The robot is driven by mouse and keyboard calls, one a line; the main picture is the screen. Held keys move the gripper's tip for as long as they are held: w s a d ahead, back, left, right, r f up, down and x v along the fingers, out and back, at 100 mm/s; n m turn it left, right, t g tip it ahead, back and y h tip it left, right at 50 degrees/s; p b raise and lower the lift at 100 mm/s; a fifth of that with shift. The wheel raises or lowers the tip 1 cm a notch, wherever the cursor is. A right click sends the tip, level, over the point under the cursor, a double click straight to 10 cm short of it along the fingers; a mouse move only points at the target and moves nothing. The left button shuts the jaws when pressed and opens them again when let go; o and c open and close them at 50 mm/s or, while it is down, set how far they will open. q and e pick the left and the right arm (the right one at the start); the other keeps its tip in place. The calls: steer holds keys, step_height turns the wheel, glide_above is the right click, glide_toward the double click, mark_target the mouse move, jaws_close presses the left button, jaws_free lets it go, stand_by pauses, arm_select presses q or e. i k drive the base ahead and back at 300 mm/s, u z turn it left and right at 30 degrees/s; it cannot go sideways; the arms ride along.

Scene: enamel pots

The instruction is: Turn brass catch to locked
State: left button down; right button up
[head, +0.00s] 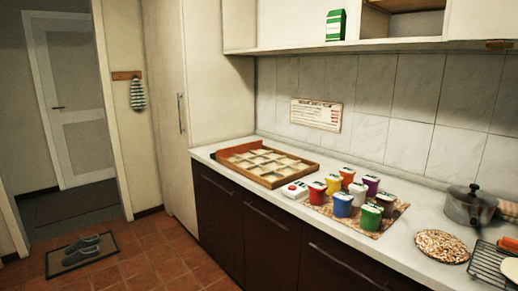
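A small brown or brassy piece (499,45) sits on the lower edge of the white upper cabinet (480,20) at the top right. It may be the brass catch, but it is too small to tell its shape or which way it is turned. No other catch can be made out. Neither of my grippers is in view.
Several coloured pots (342,204) stand on a patterned mat (381,224) on the white counter (231,171). A divided wooden tray (236,169) lies to their left. A lidded metal pot (467,207), a round speckled mat (441,246) and a wire rack (489,262) are at right.

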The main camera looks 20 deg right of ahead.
mark_target(493, 45)
steer(key=z, duration=0.65)
steer(key=i, duration=1.45)
steer(key=z, duration=1.2)
